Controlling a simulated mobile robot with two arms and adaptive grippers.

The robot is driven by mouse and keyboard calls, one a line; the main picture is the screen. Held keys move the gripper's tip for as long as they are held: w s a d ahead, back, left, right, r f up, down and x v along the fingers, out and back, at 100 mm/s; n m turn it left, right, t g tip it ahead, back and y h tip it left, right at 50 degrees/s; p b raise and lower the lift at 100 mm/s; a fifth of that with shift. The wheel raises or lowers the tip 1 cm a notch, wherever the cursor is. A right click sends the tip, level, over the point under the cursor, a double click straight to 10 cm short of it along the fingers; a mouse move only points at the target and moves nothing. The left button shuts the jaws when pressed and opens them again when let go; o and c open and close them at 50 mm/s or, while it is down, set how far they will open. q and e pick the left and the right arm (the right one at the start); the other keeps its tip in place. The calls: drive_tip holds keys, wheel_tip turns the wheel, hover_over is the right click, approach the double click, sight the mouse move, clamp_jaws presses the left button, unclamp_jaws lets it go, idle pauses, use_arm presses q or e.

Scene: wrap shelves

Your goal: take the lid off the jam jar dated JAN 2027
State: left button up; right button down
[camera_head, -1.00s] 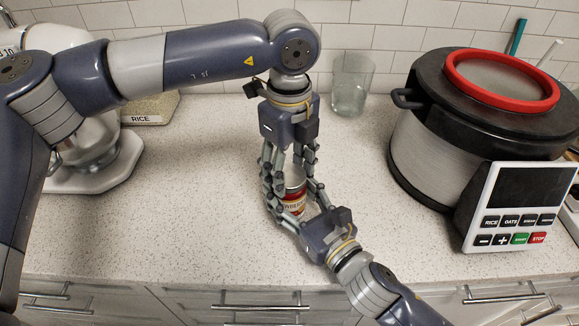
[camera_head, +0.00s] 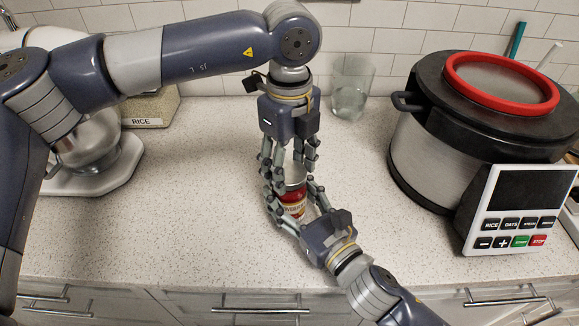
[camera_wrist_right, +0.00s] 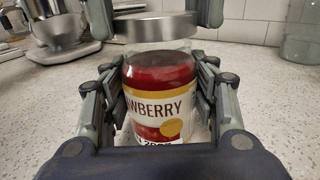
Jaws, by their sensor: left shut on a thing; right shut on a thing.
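The jam jar (camera_head: 293,203) stands upright on the counter, with red jam and a cream label reading "...WBERRY". In the right wrist view the jar (camera_wrist_right: 158,80) fills the middle; its date line is cut off at the bottom. My right gripper (camera_wrist_right: 160,90) is shut around the jar's body from the front. My left gripper (camera_head: 290,178) points down from above, shut on the silver lid (camera_wrist_right: 155,27). The lid is at the jar's mouth, with clear glass showing just below it. I cannot tell whether a gap separates them.
A large cooker (camera_head: 430,150) with a red-rimmed lid and button panel stands at right. A clear glass (camera_head: 351,88) stands behind the grippers. A stand mixer (camera_head: 95,160) and a RICE container (camera_head: 150,108) are at left. Counter between mixer and jar is clear.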

sight(289, 172)
use_arm(q)
drive_tip(key=shift+r, duration=0.35)
drive_tip(key=shift+r, duration=2)
use_arm(e)
drive_tip(key=c, duration=0.5)
unclamp_jaws()
